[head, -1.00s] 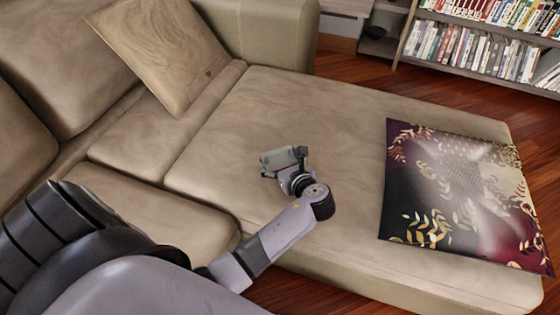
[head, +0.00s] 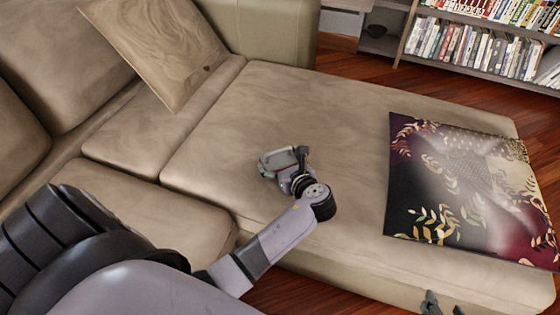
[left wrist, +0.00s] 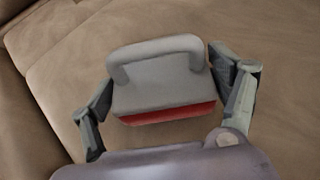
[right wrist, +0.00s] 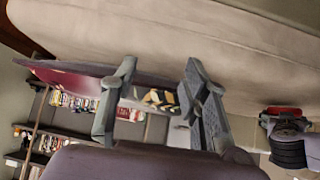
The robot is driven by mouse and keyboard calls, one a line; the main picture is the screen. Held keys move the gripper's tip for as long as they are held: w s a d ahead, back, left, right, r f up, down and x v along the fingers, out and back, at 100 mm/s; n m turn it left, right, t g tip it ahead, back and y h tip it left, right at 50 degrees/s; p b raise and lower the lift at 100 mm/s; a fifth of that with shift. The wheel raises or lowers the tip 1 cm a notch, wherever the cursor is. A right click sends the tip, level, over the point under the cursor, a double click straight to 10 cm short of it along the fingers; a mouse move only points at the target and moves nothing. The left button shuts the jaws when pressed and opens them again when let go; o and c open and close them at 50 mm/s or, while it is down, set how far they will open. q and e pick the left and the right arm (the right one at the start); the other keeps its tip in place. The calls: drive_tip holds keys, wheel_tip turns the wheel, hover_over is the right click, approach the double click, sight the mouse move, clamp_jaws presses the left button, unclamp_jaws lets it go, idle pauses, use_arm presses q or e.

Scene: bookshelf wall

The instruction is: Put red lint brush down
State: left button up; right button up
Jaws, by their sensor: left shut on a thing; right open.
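The lint brush (head: 279,160) has a grey body and handle; its red underside (left wrist: 175,115) shows in the left wrist view. My left gripper (head: 285,166) is shut on it, with one finger at each end, over the beige sofa seat (head: 300,110). The brush's red part also shows beside my left gripper in the right wrist view (right wrist: 282,111). I cannot tell whether the brush touches the seat. My right gripper (right wrist: 155,95) is open and empty; its fingertips show at the bottom edge of the head view (head: 440,305), near the sofa's front side.
A dark floral cushion (head: 465,185) lies flat on the right part of the seat. A beige pillow (head: 165,50) leans at the sofa's back. The seat between them is clear. A bookshelf (head: 480,50) stands beyond the wooden floor (head: 365,70).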

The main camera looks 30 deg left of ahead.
use_arm(q)
drive_tip(key=shift+f+b, duration=0.3)
drive_tip(key=shift+f, duration=0.1)
use_arm(e)
drive_tip(key=shift+w+a+r+t+y, duration=0.1)
drive_tip(key=shift+w+a+r+t, duration=0.15)
drive_tip(key=shift+w+r+t, duration=0.3)
drive_tip(key=shift+w+a+r+t+y, duration=0.1)
drive_tip(key=shift+w+a+r+t, duration=0.1)
drive_tip(key=shift+w+r+t, duration=0.4)
drive_tip(key=shift+w+a+r+t+y, duration=0.1)
drive_tip(key=shift+w+a+r+t, duration=0.15)
drive_tip(key=shift+w+r, duration=0.35)
drive_tip(key=shift+w+f, duration=0.1)
drive_tip(key=shift+f, duration=0.05)
use_arm(q)
drive_tip(key=shift+f, duration=0.3)
use_arm(e)
drive_tip(key=shift+w, duration=0.1)
use_arm(q)
drive_tip(key=o, duration=1.2)
drive_tip(key=shift+d, duration=0.1)
use_arm(e)
drive_tip(key=shift+a+r, duration=0.1)
drive_tip(key=shift+r, duration=0.1)
use_arm(q)
drive_tip(key=v, duration=1.2)
